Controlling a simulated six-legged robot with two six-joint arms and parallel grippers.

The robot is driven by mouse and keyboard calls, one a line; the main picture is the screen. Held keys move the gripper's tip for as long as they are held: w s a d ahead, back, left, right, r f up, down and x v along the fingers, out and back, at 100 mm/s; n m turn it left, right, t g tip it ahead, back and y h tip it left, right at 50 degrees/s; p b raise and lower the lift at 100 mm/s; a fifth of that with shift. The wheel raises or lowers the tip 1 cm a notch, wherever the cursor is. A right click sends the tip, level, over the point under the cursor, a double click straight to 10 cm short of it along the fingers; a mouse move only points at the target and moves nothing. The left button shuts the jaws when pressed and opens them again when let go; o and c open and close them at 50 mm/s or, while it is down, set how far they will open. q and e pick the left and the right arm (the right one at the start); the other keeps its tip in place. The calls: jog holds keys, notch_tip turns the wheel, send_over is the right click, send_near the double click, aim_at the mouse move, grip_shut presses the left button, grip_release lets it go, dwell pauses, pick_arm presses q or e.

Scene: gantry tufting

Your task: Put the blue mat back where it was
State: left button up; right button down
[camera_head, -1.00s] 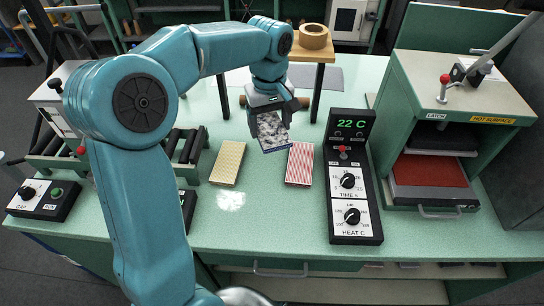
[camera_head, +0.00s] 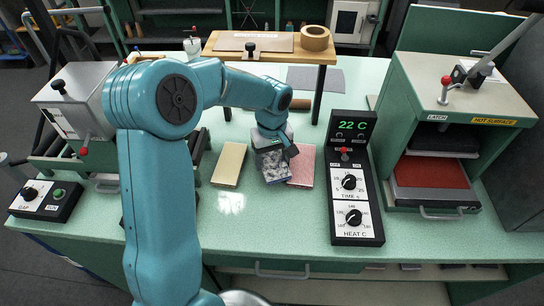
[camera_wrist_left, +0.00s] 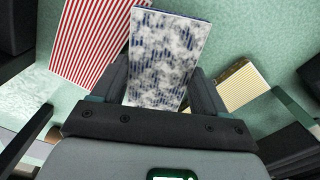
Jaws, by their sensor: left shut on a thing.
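The blue mat (camera_head: 276,172), a small slab with a mottled blue-and-white face and blue edge, is shut in my left gripper (camera_head: 275,150). In the left wrist view the mat (camera_wrist_left: 165,55) juts out beyond the fingers (camera_wrist_left: 163,88). In the head view it is tilted and lies between a yellow striped mat (camera_head: 229,164) and a red striped mat (camera_head: 304,165), overlapping the red one's left edge in the picture. Whether it touches the table is unclear. My right gripper is out of view.
A control box (camera_head: 352,200) reading 22 C stands at right, beside a green heat press (camera_head: 462,105) with a red pad. A wooden stand (camera_head: 327,47) with a tape roll (camera_head: 315,38) is behind. A roller machine is at left. The table front is clear.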

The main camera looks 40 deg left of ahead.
aim_at(272, 161)
pick_arm(q)
jog(key=shift+w+a+f, duration=0.1)
jog(key=shift+f, duration=0.3)
jog(key=o, duration=1.1)
jog(key=shift+r, duration=0.1)
jog(key=shift+r, duration=0.15)
jog(key=shift+r+p, duration=0.35)
notch_tip(272, 161, up, 12)
jog(key=shift+f, duration=0.15)
